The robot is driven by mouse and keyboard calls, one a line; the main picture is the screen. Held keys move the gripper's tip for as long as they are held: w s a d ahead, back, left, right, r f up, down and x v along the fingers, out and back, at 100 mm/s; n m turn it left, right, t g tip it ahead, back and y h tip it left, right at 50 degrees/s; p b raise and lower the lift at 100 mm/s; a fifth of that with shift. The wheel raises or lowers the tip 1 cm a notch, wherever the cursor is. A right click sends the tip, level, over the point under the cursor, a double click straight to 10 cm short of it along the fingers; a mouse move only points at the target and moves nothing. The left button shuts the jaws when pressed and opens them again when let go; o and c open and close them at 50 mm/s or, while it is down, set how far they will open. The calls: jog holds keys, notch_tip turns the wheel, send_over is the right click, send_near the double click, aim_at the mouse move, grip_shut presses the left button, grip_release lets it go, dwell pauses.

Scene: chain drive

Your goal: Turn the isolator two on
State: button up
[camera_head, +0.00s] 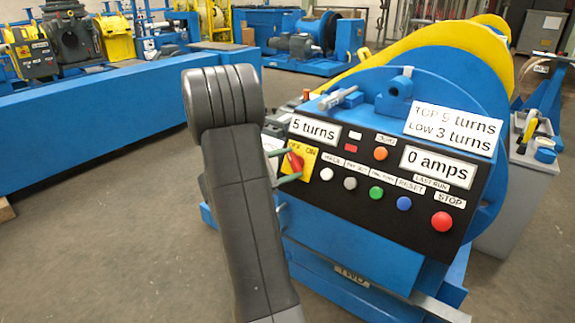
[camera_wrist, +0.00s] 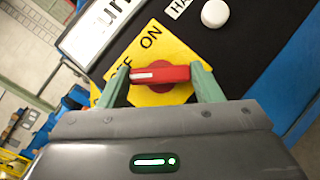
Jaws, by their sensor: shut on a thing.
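The isolator is a red knob (camera_head: 295,161) on a yellow plate (camera_head: 307,158) marked OFF and ON, at the left end of the black panel on the machine labelled TWO (camera_head: 352,276). In the wrist view the red knob (camera_wrist: 172,74) lies across the picture, its white mark at the left end, by the partly hidden OFF. ON stands above, on the yellow plate (camera_wrist: 150,37). My gripper (camera_wrist: 160,80) is shut on the red knob, one green finger at each end. It also shows in the head view (camera_head: 285,165), reaching in from the left.
The black panel (camera_head: 400,215) carries several buttons, including a red STOP button (camera_head: 442,221), plus signs for turns and amps. A white button (camera_wrist: 215,13) sits near the knob. Another blue machine (camera_head: 100,125) stands at the back left, with open floor before it.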

jog(key=shift+m+g, duration=0.4)
jog(key=shift+m, duration=0.2)
jog(key=m+g, duration=0.1)
jog(key=m, duration=0.1)
jog(key=m+g, duration=0.1)
jog(key=m, duration=0.1)
jog(key=shift+w+r+y, duration=0.15)
jog(key=shift+y, duration=0.15)
jog(key=m+g+y, duration=0.1)
jog(key=m, duration=0.1)
jog(key=m+g+y, duration=0.1)
jog(key=m, duration=0.1)
jog(key=shift+r+m, duration=0.2)
jog(key=shift+m, duration=0.2)
jog(key=m+y, duration=0.1)
jog(key=m, duration=0.1)
jog(key=m+g+y, duration=0.1)
jog(key=m, duration=0.1)
jog(key=shift+w+d+r+g, duration=0.1)
jog(key=shift+r+g, duration=0.05)
jog(key=shift+g, duration=0.15)
jog(key=shift+d+m+y, duration=0.1)
jog(key=shift+m+y, duration=1.2)
jog(key=shift+m, duration=0.2)
jog(key=o, duration=1)
jog(key=shift+r, duration=0.1)
